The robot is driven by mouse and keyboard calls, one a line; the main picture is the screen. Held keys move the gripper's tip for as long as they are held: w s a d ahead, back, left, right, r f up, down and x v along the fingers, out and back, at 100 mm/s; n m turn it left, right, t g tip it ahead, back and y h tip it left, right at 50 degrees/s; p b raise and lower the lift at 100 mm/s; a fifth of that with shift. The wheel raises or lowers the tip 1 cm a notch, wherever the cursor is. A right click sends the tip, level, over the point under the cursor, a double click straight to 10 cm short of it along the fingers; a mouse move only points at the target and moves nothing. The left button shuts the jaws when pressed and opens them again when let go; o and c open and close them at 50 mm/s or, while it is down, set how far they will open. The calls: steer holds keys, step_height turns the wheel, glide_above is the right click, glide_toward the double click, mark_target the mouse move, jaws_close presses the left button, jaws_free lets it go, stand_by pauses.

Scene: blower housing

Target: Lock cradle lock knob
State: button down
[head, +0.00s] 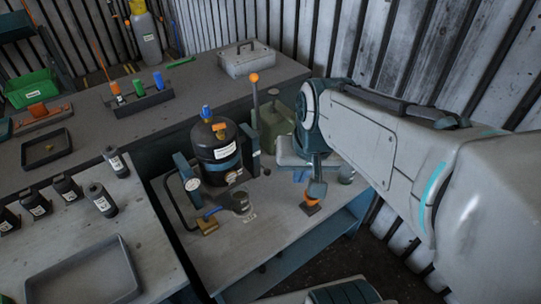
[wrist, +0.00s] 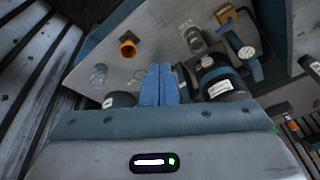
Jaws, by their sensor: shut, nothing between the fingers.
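An orange knob (head: 311,201) on a dark square base sits on the lower bench, near its right side. It also shows in the wrist view (wrist: 128,47), up and left of my fingers. I cannot tell for sure that it is the cradle lock knob, or how far it is turned. My gripper (wrist: 158,68) is shut and empty, its blue fingers together. In the head view my gripper (head: 301,175) is partly hidden by my arm, above the bench and close behind the knob. The fingers appear apart from the knob.
A black canister (head: 215,150) with a blue top knob stands left of my gripper, beside a lever with an orange ball (head: 254,78). A gauge (head: 192,184) and a dark cup (head: 240,203) are in front. A green-grey can (head: 276,125) stands behind. The bench's front strip is mostly clear.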

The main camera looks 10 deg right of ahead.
mark_target(265, 170)
steer(key=w+d+f+m+g+y+b, duration=0.1)
steer(key=w+d+f+m+y+b, duration=0.1)
steer(key=w+d+f+m, duration=0.3)
steer(key=w+d+f+m+g+y+b, duration=0.1)
steer(key=w+d+f+m+b, duration=0.4)
steer(key=w+f+m, duration=0.8)
steer(key=w+d+f+y, duration=0.1)
steer(key=w+f, duration=0.3)
steer(key=w, duration=0.4)
steer(key=shift+w+d+y, duration=0.15)
steer(key=shift+d+y, duration=0.05)
steer(key=shift+y, duration=0.2)
steer(key=shift+f, duration=0.15)
steer(key=w+a+f+p, duration=0.1)
steer(key=a+f, duration=0.7)
steer(key=shift+w+a+p, duration=0.15)
steer(key=shift+w+p, duration=0.1)
steer(key=shift+p, duration=0.1)
